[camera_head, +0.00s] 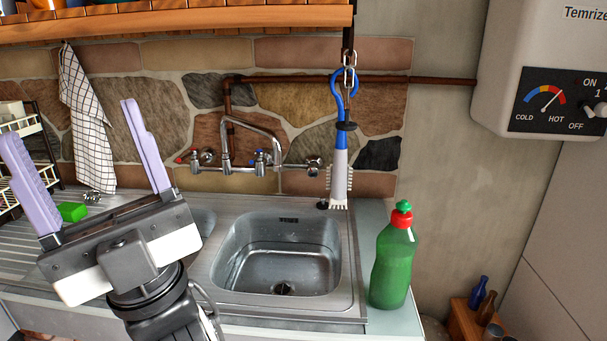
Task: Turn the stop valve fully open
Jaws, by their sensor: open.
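A wall tap (226,150) with a curved spout is fixed to the stone wall above the sink. It has a red-marked handle (181,158) on its left and a blue-marked handle (261,157) on its right. A small round metal fitting (314,166) sits at the right end of the tap's pipe; it may be the stop valve, but I cannot tell for sure or read its position. My gripper (70,122) is open and empty, its lilac fingers spread wide. It appears left of the tap, in front of the drainboard, touching none of these fittings.
A brush (340,170) hangs from a chain near the round fitting. A green bottle (393,262) stands right of the sink basin (284,248). A checked towel (88,125) hangs at left, above a green sponge (72,211). A water heater (550,60) is at upper right.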

